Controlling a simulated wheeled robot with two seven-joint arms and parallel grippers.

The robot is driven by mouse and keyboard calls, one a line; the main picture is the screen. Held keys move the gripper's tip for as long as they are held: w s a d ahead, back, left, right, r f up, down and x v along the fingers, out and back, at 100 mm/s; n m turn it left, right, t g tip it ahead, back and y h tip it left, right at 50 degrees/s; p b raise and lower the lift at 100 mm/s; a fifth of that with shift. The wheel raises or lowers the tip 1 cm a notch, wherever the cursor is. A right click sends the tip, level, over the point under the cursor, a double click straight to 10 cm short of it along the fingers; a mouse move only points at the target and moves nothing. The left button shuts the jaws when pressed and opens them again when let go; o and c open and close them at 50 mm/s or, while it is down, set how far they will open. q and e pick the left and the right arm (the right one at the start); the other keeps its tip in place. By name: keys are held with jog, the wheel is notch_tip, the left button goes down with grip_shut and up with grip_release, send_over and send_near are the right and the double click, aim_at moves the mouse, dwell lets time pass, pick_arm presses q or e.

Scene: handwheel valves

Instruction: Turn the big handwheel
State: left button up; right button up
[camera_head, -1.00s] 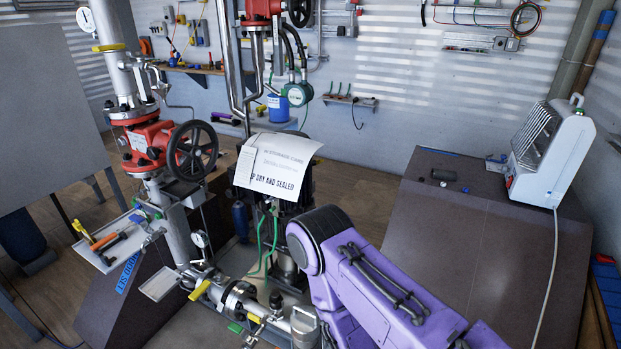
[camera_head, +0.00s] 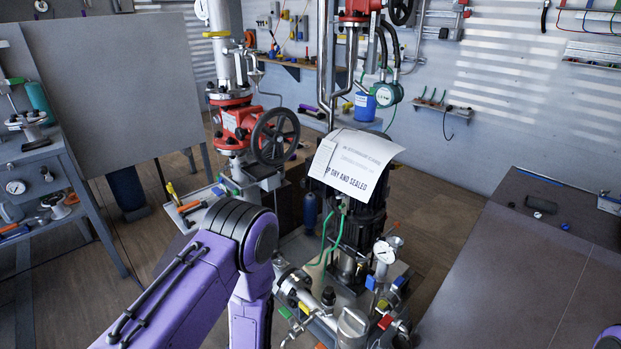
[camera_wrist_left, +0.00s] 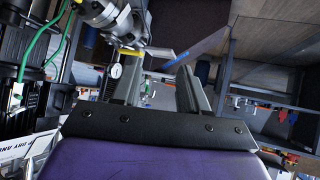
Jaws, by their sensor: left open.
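The big handwheel (camera_head: 275,137) is black and spoked. It is mounted on the right side of a red valve body (camera_head: 237,122) on the left vertical pipe in the head view. My left arm comes in from the lower left in that view, below the handwheel and apart from it; its gripper is out of that view. In the left wrist view my left gripper (camera_wrist_left: 160,88) is open, with nothing between its fingers. The handwheel cannot be made out there. My right gripper is not in view.
A second black handwheel (camera_head: 402,10), cut off by the top edge, is at a red valve. A paper sign (camera_head: 352,163) lies on the pump. Pipework with a gauge (camera_head: 384,252) stands low right. A grey panel (camera_head: 115,92) and tool cart (camera_head: 50,165) are left, a table (camera_head: 520,262) right.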

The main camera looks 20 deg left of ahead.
pick_arm(q)
jog(key=w+a+r+n+t+y+b, duration=0.1)
jog(key=w+r+n+y, duration=0.1)
jog(key=w+r, duration=0.45)
jog(key=w+r+n+t+y, duration=0.2)
jog(key=w+r, duration=0.1)
jog(key=w, duration=0.6)
jog(key=n+g+y+b, duration=0.2)
jog(key=n+g+y, duration=0.3)
jog(key=n, duration=0.9)
send_near(273, 162)
jog(key=f+t+y, duration=0.1)
jog(key=b+x, duration=0.2)
jog(key=x, duration=0.6)
jog(key=shift+s+a+f+b, duration=0.1)
jog(key=shift+a+f+b, duration=0.05)
jog(key=shift+a+b, duration=0.15)
jog(key=shift+a, duration=0.35)
jog(key=shift+m, duration=0.3)
jog(key=shift+p, duration=0.3)
grip_shut()
